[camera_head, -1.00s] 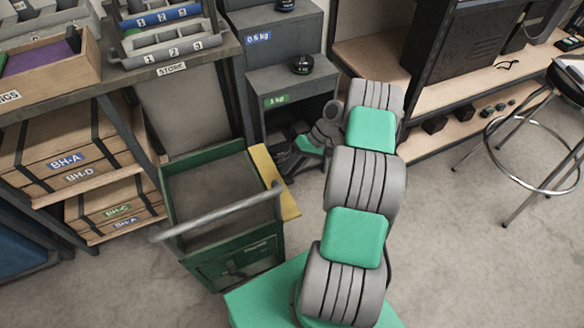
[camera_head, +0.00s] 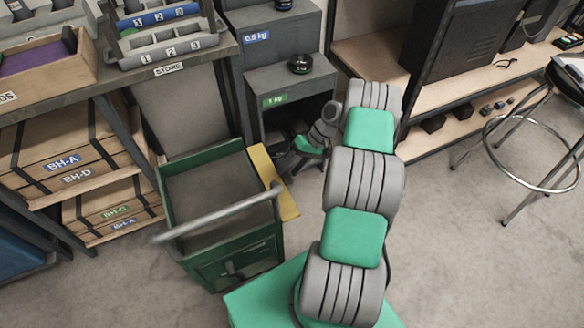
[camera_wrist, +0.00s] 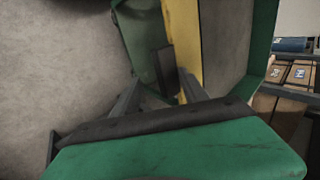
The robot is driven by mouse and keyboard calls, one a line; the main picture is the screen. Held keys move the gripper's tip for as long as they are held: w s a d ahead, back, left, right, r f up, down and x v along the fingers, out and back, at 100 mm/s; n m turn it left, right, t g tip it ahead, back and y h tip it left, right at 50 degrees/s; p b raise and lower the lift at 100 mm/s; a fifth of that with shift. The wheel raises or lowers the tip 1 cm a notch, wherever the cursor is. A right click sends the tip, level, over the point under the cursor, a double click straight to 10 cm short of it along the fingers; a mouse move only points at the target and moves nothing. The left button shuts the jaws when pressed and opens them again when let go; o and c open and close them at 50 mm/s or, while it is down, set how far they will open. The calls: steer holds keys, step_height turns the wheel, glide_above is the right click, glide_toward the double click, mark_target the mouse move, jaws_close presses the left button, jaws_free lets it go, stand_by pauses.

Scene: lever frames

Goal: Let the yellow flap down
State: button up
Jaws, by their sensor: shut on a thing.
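The yellow flap (camera_head: 268,172) is a flat strip along the right side of the green cart (camera_head: 172,222), sticking out at its top edge. In the wrist view the flap (camera_wrist: 183,38) runs as a narrow yellow band between a green panel and the cart's grey inside. My gripper (camera_wrist: 162,88) reaches the flap's side of the cart from the right. Its fingers are shut on a dark upright piece (camera_wrist: 166,62) beside the flap, apparently a stay. How that piece joins the flap is hidden. My gripper's green housing fills the bottom of the wrist view.
A grey handle bar (camera_head: 220,214) crosses the cart. A storage rack (camera_head: 195,57) with trays and wooden boxes stands left. Grey stepped blocks (camera_head: 290,88) stand behind my gripper. A stool (camera_head: 530,150) stands right. Floor is clear between the cart and stool, apart from my arm.

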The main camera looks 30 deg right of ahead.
steer(key=shift+s+a+f, duration=0.5)
steer(key=shift+a+f, duration=0.05)
steer(key=shift+f, duration=0.15)
steer(key=p+v, duration=0.2)
steer(key=v, duration=0.7)
steer(key=shift+w+r, duration=0.15)
steer(key=shift+w, duration=0.35)
steer(key=shift+d, duration=0.1)
steer(key=a+r+h+p, duration=0.1)
steer(key=a+r+p, duration=0.3)
steer(key=r, duration=0.6)
steer(key=w+a+r+h+p, duration=0.15)
steer(key=a+r+p, duration=0.3)
steer(key=r, duration=0.55)
steer(key=a+r+h+p, duration=0.2)
steer(key=a+r+p, duration=0.2)
steer(key=r, duration=0.6)
steer(key=s+a+r+t+h+p, duration=0.1)
steer(key=s+a+r+p, duration=0.3)
steer(key=s+r, duration=0.4)
steer(key=s+a+r+n+t+h+p, duration=0.1)
steer(key=s+a+r+h+p, duration=0.1)
steer(key=s+a+r+p, duration=0.2)
steer(key=s+r+p, duration=0.3)
steer(key=r, duration=0.2)
steer(key=shift+s+a, duration=0.25)
steer(key=shift+s, duration=0.15)
